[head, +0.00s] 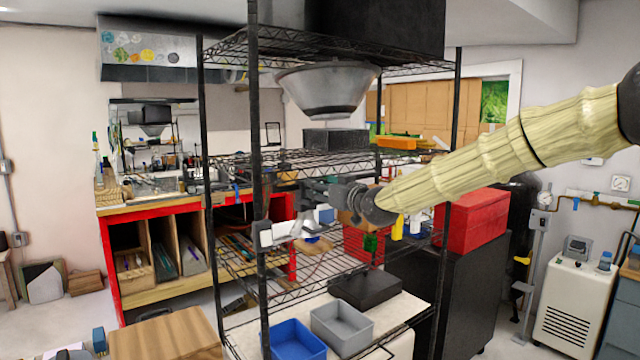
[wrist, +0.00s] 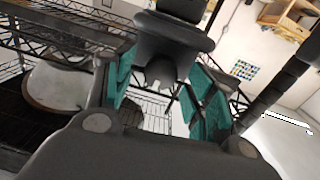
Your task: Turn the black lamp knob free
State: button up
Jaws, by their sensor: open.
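In the wrist view, my gripper (wrist: 163,82) is open, its teal finger pads standing apart on either side. A black, stepped, knob-like part (wrist: 172,42) shows between and beyond the fingers; it looks like the lamp knob, though I cannot tell whether either pad touches it. In the head view, my gripper (head: 306,186) is at the end of the pale yellow sleeved arm, beside the front post of the wire rack. The knob is too small and dark to pick out there. A white and metal piece (head: 276,233) hangs just below the gripper.
The black wire rack post (head: 261,120) and shelves close in around my gripper. A metal bowl-shaped hood (head: 328,88) is above. A blue bin (head: 293,340), a grey bin (head: 342,327) and a red box (head: 471,223) stand lower down.

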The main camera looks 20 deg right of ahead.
jog(key=shift+w+a, duration=0.2)
jog(key=shift+w, duration=0.45)
jog(key=c, duration=1)
jog(key=shift+c, duration=0.2)
